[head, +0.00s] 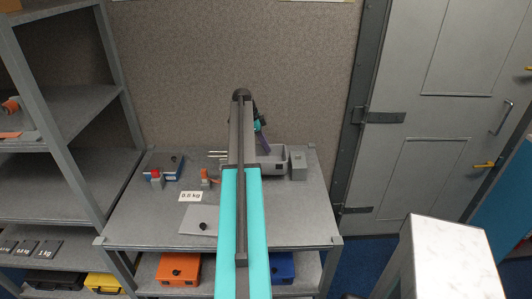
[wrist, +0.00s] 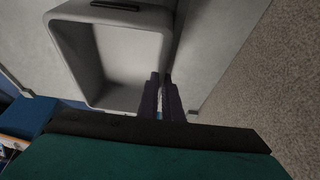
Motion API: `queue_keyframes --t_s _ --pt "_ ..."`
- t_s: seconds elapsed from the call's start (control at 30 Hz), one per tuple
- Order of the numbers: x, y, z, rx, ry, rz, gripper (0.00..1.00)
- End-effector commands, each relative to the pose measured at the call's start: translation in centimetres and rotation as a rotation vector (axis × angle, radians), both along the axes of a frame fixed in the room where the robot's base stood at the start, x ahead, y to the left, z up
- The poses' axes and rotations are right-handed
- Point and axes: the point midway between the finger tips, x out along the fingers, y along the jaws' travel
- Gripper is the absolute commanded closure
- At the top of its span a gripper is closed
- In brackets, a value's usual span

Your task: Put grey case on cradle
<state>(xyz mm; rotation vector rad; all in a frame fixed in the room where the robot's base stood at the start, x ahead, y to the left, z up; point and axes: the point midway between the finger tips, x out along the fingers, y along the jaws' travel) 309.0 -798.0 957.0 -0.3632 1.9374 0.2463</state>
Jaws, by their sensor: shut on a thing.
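The grey case (head: 279,166) looks like an open-topped bin with rounded walls and stands on the back right of the grey table, partly hidden behind my arm. In the wrist view, the grey case (wrist: 125,70) fills the upper left, with a dark slot on its far wall. My gripper (head: 263,147) is at the case's back side. In the wrist view, my gripper's dark purple fingers (wrist: 162,90) are closed on its right-hand wall. I cannot make out a cradle for certain; my arm hides the middle of the table.
A grey block (head: 298,166) stands just right of the case. A blue box (head: 163,162), a red-topped button (head: 156,177), a 0.8 kg label (head: 190,196) and a grey plate with a black knob (head: 194,222) are at left. The front right tabletop (head: 305,220) is clear.

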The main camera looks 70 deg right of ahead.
Motion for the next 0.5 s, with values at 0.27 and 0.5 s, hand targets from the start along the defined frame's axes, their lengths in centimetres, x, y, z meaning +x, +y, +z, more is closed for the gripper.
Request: queue_keyframes --t_s 0.27,0.5 --pt "0.0 0.0 -0.9 0.0 0.001 0.0 1.0" --pt "0.0 0.0 -3.0 0.0 0.001 0.001 1.0"
